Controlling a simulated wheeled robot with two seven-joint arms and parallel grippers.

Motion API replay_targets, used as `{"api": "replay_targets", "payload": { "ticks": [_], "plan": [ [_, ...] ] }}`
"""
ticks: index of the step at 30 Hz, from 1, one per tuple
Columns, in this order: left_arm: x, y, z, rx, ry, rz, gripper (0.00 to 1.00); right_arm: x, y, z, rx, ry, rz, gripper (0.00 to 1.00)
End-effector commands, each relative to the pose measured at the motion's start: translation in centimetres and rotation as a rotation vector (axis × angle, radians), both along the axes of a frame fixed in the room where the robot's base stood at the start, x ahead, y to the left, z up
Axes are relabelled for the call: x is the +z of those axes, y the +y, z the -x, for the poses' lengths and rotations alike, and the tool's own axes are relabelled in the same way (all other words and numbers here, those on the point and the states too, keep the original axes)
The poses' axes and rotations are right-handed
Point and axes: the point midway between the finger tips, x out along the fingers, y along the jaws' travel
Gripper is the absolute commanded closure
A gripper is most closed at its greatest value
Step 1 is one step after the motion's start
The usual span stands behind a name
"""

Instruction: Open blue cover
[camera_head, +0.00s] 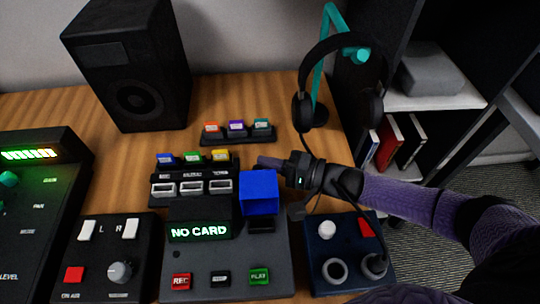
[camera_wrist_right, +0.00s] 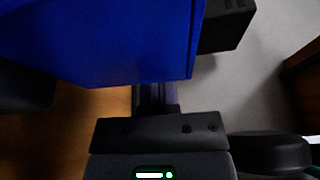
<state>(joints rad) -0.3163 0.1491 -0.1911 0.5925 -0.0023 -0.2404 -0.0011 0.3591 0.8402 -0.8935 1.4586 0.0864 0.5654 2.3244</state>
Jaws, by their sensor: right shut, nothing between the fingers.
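The blue cover (camera_head: 259,192) is a box-like piece at the upper right of the dark console (camera_head: 190,262), beside the lit "NO CARD" display (camera_head: 199,231). A dark opening shows just below it. I cannot tell how far the cover is raised. My right gripper (camera_head: 264,161) is shut and empty, with its fingers behind the cover's far edge. In the right wrist view the blue cover (camera_wrist_right: 110,40) fills the upper left, and the gripper's fingers (camera_wrist_right: 156,98) are partly hidden by it. I cannot tell whether they touch. My left gripper is not in view.
Card holders (camera_head: 192,178) stand behind the console, with a coloured row (camera_head: 237,133) farther back. A headphone stand (camera_head: 318,75) is behind my right gripper. A blue-black box with jacks (camera_head: 347,245) is at the right. A speaker (camera_head: 130,65) stands at the back left.

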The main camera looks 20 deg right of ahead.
Motion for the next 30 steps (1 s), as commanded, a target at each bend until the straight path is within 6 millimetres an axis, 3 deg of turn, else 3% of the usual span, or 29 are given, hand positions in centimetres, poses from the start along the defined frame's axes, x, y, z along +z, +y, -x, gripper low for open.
{"api": "replay_targets", "payload": {
  "ticks": [6,13,23,30],
  "plan": [
    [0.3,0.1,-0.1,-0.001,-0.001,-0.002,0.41,0.2,0.0,0.0,0.0,-0.001,0.001,1.0],
    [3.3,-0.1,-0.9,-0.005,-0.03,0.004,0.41,2.3,0.2,0.7,0.0,-0.002,0.001,1.0],
    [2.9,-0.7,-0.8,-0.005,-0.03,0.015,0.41,1.7,0.1,0.9,0.0,0.001,0.001,1.0],
    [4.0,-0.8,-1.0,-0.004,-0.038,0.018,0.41,2.1,-3.9,4.2,-0.001,0.005,0.004,1.0]
  ]
}}
